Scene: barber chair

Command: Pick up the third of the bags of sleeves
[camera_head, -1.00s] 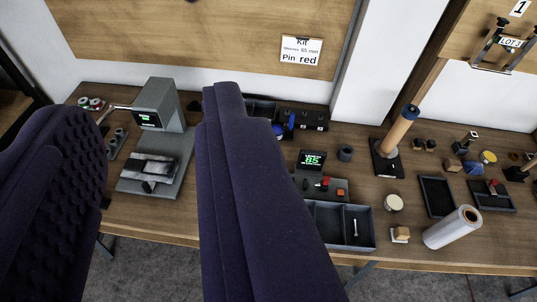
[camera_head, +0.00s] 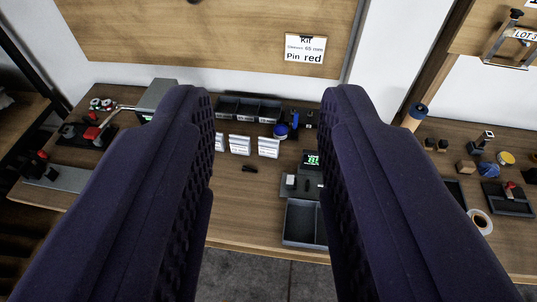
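Three small white-labelled packs, which look like the bags of sleeves, lie in a row on the bench. The right one (camera_head: 268,147) and the middle one (camera_head: 239,144) show fully. The left one (camera_head: 219,141) is partly hidden by my left finger. My gripper (camera_head: 265,100) is open, with its two dark padded fingers wide apart and nothing between them. In the picture the packs show in the gap between the fingers, but the fingers are much nearer the camera. I see no contact with any pack.
A dark tray with compartments (camera_head: 248,108) stands behind the packs. A small dark object (camera_head: 250,169) lies in front of them. A blue round item (camera_head: 281,131) is to their right. A grey bin (camera_head: 300,222) and a device with a green display (camera_head: 311,160) stand nearer my right finger.

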